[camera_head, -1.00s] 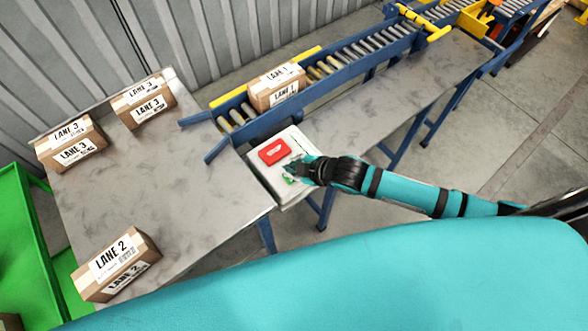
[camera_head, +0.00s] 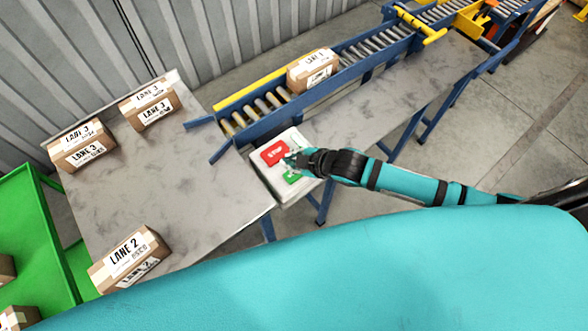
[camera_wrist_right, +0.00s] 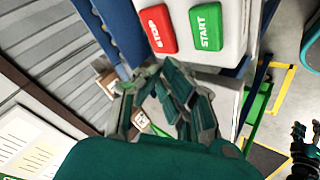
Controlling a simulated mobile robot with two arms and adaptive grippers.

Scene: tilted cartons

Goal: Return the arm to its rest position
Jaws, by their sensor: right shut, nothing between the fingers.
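My right gripper (camera_head: 293,159) is shut and empty. In the head view it hovers over the right side of the white control box (camera_head: 258,160), overlapping the edges of the red STOP button (camera_head: 273,152) and the green START button (camera_head: 292,178). The right wrist view shows its fingers (camera_wrist_right: 154,78) below the STOP button (camera_wrist_right: 158,30) and START button (camera_wrist_right: 206,27); they appear apart from both. My right arm stretches in from the right. A dark jointed part at the lower right of the wrist view looks like my left gripper (camera_wrist_right: 299,130); its jaw state is unclear.
A LANE 1 carton (camera_head: 313,70) is on the roller conveyor (camera_head: 262,107). Two LANE 3 cartons (camera_head: 82,145) (camera_head: 150,105) and a LANE 2 carton (camera_head: 130,258) sit on the grey table (camera_head: 185,185). A green rack (camera_head: 35,235) stands at left.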

